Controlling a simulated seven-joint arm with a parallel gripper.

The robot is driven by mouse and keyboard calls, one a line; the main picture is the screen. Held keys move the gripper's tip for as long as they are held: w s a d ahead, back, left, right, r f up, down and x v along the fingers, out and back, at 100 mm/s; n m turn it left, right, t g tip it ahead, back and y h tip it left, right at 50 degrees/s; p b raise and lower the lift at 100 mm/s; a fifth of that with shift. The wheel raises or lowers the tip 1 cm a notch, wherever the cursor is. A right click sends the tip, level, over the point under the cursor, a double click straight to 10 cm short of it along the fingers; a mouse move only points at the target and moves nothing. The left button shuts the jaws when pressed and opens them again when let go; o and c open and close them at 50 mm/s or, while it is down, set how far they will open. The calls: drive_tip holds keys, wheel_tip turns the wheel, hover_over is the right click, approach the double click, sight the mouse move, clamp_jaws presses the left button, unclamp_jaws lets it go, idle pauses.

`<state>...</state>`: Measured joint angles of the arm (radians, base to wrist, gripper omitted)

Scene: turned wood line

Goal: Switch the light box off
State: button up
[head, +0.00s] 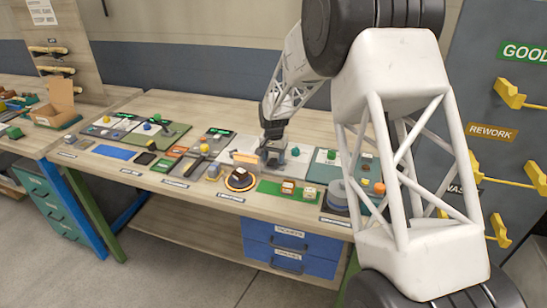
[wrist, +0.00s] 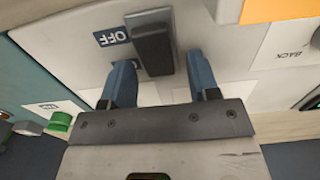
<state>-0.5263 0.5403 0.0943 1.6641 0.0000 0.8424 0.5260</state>
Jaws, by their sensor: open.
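The light box (head: 236,147) is a pale box on the workbench, with an orange panel (wrist: 280,8) on its face. In the wrist view a dark, blocky switch lever (wrist: 152,45) stands on its pale surface, next to a blue OFF label (wrist: 111,37). My gripper (wrist: 160,68) is open, its two blue fingers on either side of the lever's near end, with nothing held. I cannot tell whether either finger touches the lever. In the head view my gripper (head: 271,154) is down at the box's right side, and the switch is hidden there.
A grey cylinder (head: 337,191) stands to the right. Several trays crowd the left.

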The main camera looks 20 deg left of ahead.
drive_tip(key=c, duration=0.9)
drive_tip(key=shift+s+r+t, duration=0.1)
drive_tip(key=shift+t, duration=0.2)
drive_tip(key=shift+s+r+t, duration=0.1)
drive_tip(key=shift+s+t, duration=0.05)
drive_tip(key=shift+t, duration=0.7)
drive_tip(key=shift+s+r+t, duration=0.1)
drive_tip(key=shift+t, duration=0.75)
drive_tip(key=o, duration=0.9)
drive_tip(key=shift+r, duration=0.1)
